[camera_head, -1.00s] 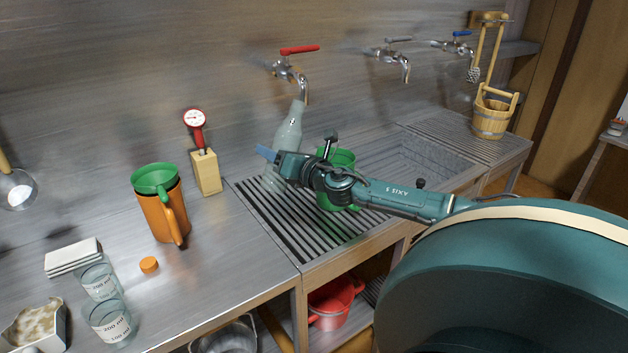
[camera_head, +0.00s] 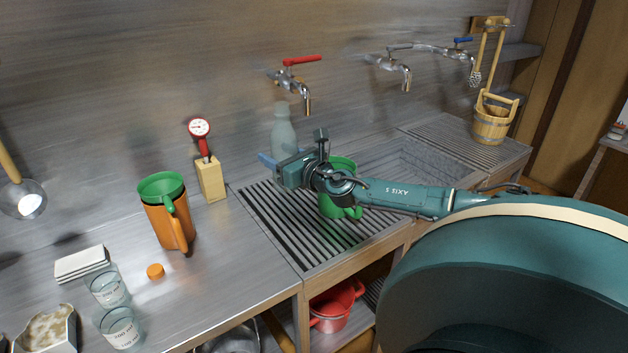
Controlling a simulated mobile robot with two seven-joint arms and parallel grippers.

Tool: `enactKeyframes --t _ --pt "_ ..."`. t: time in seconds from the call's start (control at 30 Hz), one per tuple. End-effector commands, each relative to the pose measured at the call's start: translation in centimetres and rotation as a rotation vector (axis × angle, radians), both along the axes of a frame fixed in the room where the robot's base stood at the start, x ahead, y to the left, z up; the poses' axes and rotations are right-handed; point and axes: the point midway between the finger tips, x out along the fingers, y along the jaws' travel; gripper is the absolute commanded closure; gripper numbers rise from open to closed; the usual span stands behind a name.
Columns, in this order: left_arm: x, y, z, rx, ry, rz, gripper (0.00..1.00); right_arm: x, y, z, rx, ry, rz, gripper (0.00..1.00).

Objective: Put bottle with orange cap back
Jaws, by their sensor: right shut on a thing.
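A pale translucent bottle (camera_head: 283,132) stands nearly upright over the slatted drain at the back, below the red-handled tap. It has no cap on its neck. My right gripper (camera_head: 271,160) is shut on the bottle's lower part, and the hand hides its base, so I cannot tell if it touches the slats. A small orange cap (camera_head: 155,271) lies on the counter at the left, apart from the bottle. My left gripper is not in view.
A green jug (camera_head: 335,205) stands on the slats (camera_head: 283,222), partly behind my right wrist. An orange jug with a green lid (camera_head: 168,215), a thermometer in a wooden block (camera_head: 210,181) and glass beakers (camera_head: 120,328) stand left. The red-handled tap (camera_head: 300,85) hangs above.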

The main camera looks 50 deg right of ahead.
Motion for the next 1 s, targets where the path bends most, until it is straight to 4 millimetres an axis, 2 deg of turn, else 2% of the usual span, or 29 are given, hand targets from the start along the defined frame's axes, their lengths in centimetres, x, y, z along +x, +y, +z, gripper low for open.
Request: enactKeyframes --t 0.13,0.23,0.5,0.7,0.9,1.0 --pt "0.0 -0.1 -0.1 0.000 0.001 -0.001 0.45 0.2 0.5 -0.2 0.006 -0.004 -0.014 0.85" --pt "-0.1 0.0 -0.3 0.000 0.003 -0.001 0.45 0.6 1.6 -0.8 0.012 -0.004 -0.048 0.85" --pt "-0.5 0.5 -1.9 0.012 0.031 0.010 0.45 1.6 6.5 -3.8 0.024 0.000 -0.242 0.85" --pt "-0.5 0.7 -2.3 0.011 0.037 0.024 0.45 1.9 9.3 -5.3 0.015 0.002 -0.341 0.85" --pt "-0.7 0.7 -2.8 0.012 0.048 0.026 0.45 1.9 10.8 -6.0 0.006 0.000 -0.386 0.85" --pt "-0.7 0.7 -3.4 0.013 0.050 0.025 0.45 1.9 11.0 -7.3 0.004 0.002 -0.393 0.85"
